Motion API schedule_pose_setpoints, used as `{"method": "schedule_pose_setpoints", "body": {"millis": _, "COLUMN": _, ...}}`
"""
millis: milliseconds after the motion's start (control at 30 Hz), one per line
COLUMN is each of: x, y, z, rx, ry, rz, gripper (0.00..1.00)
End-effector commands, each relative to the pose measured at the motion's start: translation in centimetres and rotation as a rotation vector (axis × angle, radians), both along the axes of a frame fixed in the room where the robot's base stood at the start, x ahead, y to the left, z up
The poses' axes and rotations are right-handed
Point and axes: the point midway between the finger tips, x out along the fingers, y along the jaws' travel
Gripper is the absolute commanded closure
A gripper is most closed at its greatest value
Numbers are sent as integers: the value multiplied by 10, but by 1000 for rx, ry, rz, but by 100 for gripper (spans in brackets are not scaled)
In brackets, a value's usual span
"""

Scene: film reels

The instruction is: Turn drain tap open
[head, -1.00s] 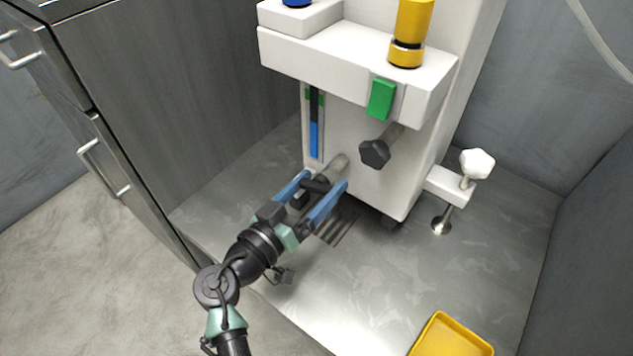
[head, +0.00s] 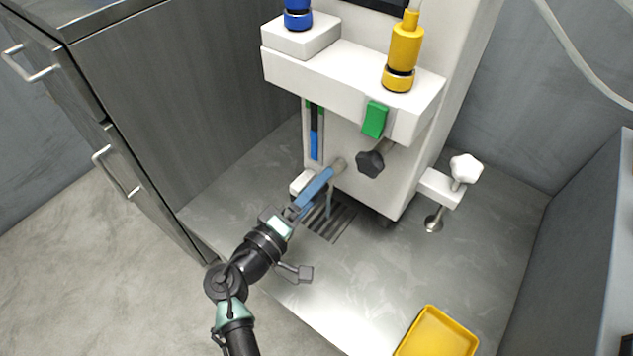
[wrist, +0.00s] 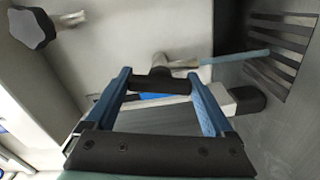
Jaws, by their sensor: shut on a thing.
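The drain tap (head: 339,165) is a short metal spout low on the front of the white machine. In the wrist view its black handle (wrist: 160,86) lies crosswise between my fingertips. My gripper (wrist: 163,82) is shut on this handle, with one blue finger at each end. In the head view my gripper (head: 326,174) is rolled so that one finger mostly covers the other and hides the handle. A thin bluish stream (head: 328,203) runs from the spout down to the floor grate (head: 342,222); it also shows in the wrist view (wrist: 235,57).
A dark knob (head: 370,163) sticks out just right of the tap. The white machine (head: 345,65) carries a green switch (head: 375,119) and yellow and blue caps. A yellow tray (head: 438,335) lies on the floor at front right. A grey cabinet (head: 190,95) stands left.

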Motion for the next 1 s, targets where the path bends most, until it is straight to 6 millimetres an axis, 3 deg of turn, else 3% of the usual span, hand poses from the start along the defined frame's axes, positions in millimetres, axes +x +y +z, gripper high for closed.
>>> {"method": "schedule_pose_setpoints", "body": {"millis": 433, "x": -1, "y": 0, "z": 0, "rx": -202, "ry": 148, "rz": -1, "gripper": 68}}
{"method": "schedule_pose_setpoints", "body": {"millis": 1000, "x": -1, "y": 1, "z": -2, "rx": -239, "ry": 175, "rz": -1, "gripper": 68}}
